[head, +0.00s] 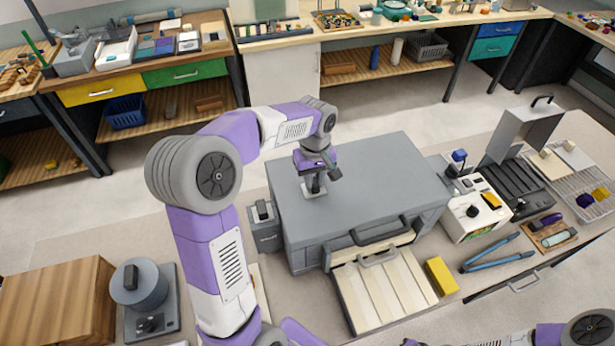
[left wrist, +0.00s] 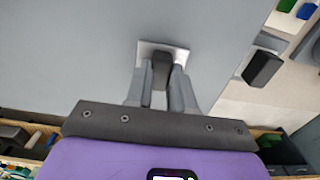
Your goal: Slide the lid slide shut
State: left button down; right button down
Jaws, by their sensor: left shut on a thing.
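A small pale metal plate with a dark knob, the lid slide (left wrist: 181,52), lies on the flat top of the large grey box (head: 375,170). My left gripper (head: 315,186) reaches down onto the left part of that top. In the left wrist view the two fingers of my left gripper (left wrist: 162,85) are shut on the dark knob (left wrist: 162,66), one on each side. The gripper hides part of the plate, and I cannot tell whether an opening lies beneath it. My right gripper is out of view; only part of my right arm shows at the bottom right.
A small grey box with a dark handle (head: 263,225) stands close to the large box's left side. An open drawer-like front with pale slats (head: 385,290) lies before it, with a yellow block (head: 441,276) beside it. A white device (head: 475,210) stands to the right.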

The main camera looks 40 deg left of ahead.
pick_arm(q)
jog(key=shift+s+a, duration=0.1)
jog(key=c, duration=1)
grip_release()
jog(key=shift+s, duration=0.15)
jog(key=shift+o, duration=0.2)
jog(key=shift+r, duration=0.3)
notch_tip(320, 180, up, 7)
jog(key=shift+p, duration=0.45)
